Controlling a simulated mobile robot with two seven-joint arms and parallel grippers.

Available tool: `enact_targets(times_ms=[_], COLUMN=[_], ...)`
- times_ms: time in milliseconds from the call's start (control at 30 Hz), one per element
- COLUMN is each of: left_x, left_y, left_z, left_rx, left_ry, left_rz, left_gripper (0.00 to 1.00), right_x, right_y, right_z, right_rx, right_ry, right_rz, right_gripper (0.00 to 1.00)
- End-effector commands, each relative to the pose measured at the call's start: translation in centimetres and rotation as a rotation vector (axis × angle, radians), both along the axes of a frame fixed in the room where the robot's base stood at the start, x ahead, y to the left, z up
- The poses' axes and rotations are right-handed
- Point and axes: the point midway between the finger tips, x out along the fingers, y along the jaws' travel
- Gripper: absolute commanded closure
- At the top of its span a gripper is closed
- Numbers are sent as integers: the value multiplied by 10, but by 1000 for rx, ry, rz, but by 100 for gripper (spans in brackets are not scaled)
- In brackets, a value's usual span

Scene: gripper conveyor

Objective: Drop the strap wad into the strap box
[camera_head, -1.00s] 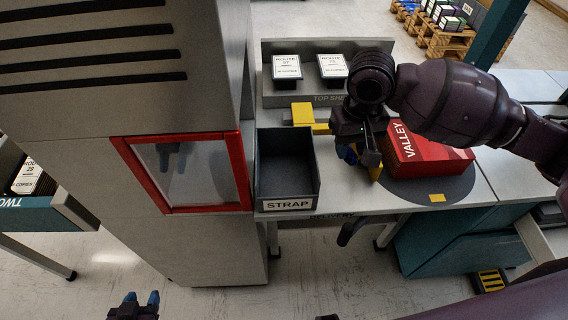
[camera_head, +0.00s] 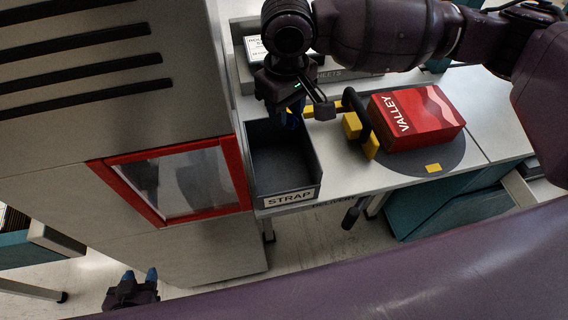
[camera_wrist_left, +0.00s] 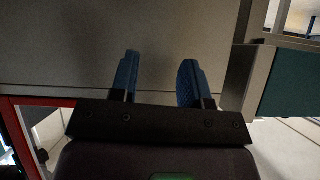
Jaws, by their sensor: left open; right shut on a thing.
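The strap box (camera_head: 318,165) is a dark open-topped tray with a STRAP label, at the table's left end, and its visible floor is bare. My right gripper (camera_head: 291,119) is above the back right part of the box, pointing down. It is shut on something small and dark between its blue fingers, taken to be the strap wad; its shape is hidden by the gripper. My left gripper (camera_head: 140,276) is open and empty, low at the bottom left, away from the box. Its two blue fingers stand apart in the left wrist view (camera_wrist_left: 160,82).
A red VALLEY box (camera_head: 420,120) sits on a dark round plate (camera_head: 400,169). A yellow and black tool (camera_head: 360,130) stands beside it. A grey cabinet with a red-framed window (camera_head: 175,180) borders the strap box on the left. A shelf (camera_head: 345,75) is behind.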

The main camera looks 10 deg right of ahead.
Motion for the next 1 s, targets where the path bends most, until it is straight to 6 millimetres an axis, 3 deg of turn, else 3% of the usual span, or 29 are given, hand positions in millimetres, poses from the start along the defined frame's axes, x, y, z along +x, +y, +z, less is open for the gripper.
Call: enact_targets(times_ms=[433, 633, 1000], left_x=[-5, 2, 7], left_y=[-2, -5, -4], left_z=[-30, -38, -35], left_rx=[-1, 0, 6], left_ry=[37, 39, 29], left_rz=[-5, -16, -25], left_gripper=[57, 57, 57], right_x=[0, 0, 0], right_y=[0, 0, 0], right_z=[-38, -58, -59], right_rx=[0, 0, 0], right_ry=[9, 8, -1], right_rz=[3, 4, 2], right_gripper=[100, 100, 100])
